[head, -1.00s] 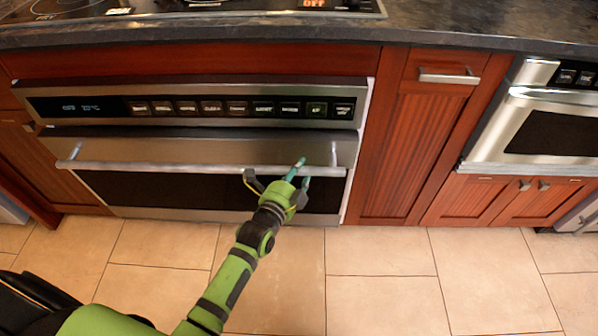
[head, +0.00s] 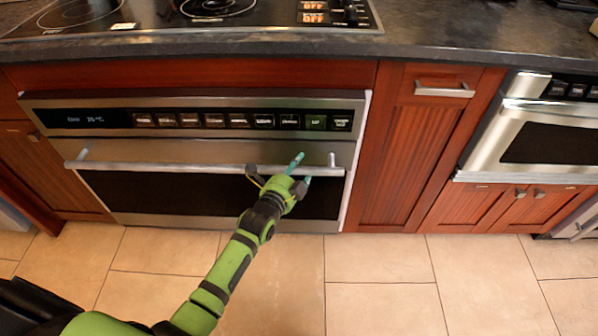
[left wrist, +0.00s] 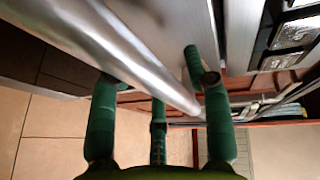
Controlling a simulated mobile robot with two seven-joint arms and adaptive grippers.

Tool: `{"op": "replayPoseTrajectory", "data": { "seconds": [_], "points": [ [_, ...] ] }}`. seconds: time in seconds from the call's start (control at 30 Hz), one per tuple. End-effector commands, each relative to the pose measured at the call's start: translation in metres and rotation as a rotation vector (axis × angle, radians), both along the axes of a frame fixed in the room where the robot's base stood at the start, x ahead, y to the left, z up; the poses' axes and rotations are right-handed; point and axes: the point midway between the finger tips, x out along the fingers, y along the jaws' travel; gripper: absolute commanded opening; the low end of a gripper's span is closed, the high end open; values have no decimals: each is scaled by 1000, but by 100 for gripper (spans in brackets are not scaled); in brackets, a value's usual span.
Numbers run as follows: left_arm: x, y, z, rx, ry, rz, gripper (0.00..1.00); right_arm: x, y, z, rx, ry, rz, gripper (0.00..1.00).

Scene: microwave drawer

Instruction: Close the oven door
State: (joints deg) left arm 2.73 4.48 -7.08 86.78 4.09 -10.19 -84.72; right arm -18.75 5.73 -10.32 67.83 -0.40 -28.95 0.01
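The oven (head: 110,195) is built into the red-brown cabinets, left of centre in the head view. Its wide steel and dark-glass door stands upright, close under the control panel; I cannot tell whether it is fully flush. The door's bar handle (head: 150,166) runs across its upper part, and the handle (left wrist: 125,50) also crosses the left wrist view diagonally. My left gripper (head: 280,178) is at the right part of the handle, fingers spread, with the bar between them in the left wrist view (left wrist: 152,80). I cannot tell whether they touch it. My right gripper is not in view.
The control panel (head: 200,119) is above the door. A dark counter (head: 450,35) with a cooktop (head: 230,12) overhangs it. A second steel appliance (head: 545,130) is at the right. The tiled floor (head: 380,270) in front is clear.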

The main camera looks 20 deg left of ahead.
Motion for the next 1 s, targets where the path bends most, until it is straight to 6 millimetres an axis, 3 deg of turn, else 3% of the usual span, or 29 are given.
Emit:
{"op": "replayPoseTrajectory", "data": {
  "seconds": [0.43, 1.0],
  "points": [
    [-8, -1, 2, -2, -2, -4, 59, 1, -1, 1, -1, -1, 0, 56],
    [-106, 11, 23, -1, -5, -4, 59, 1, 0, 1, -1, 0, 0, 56]
  ]
}}
